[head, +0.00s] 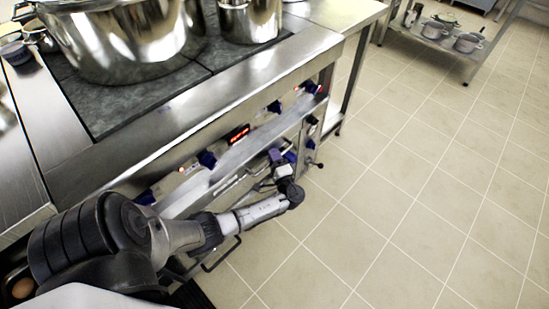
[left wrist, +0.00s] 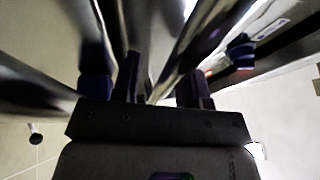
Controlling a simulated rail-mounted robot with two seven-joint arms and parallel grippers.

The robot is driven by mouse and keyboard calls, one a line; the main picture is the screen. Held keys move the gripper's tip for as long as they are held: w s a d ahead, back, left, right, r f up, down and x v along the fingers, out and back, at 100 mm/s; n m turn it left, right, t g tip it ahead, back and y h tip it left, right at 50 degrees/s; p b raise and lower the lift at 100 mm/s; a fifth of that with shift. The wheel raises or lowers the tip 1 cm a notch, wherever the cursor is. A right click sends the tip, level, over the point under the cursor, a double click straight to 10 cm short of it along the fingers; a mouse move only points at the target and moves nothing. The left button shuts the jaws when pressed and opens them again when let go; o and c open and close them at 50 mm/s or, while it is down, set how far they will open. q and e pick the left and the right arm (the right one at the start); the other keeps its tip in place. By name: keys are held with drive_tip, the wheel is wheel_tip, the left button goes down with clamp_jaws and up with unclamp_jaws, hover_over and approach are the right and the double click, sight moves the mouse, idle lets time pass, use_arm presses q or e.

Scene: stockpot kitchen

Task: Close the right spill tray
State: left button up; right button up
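The stove front carries a long bright metal ledge (head: 240,152) below the control knobs, which looks like the spill tray sticking out; I cannot tell how far it is out or where one tray ends. My left gripper (head: 277,156) is at the outer edge of this ledge, towards its right part, beside a bar handle (head: 228,188). In the left wrist view the left gripper's fingers (left wrist: 160,88) stand apart, with shiny metal surfaces close beyond them. Whether they touch the metal is unclear. My right gripper is not in view.
A large steel pot (head: 120,40) and a smaller pot (head: 250,18) stand on the stove. Blue knobs (head: 207,159) and a red display (head: 238,134) line its front. A shelf with pots (head: 466,42) stands at the back right. The tiled floor (head: 400,215) right of the stove is clear.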

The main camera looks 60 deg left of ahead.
use_arm(q)
drive_tip(key=shift+d, duration=0.15)
drive_tip(key=shift+d, duration=0.15)
drive_tip(key=p+v, duration=0.2)
drive_tip(key=v, duration=1.1)
drive_tip(key=shift+d+p, duration=0.25)
drive_tip(key=shift+p, duration=0.1)
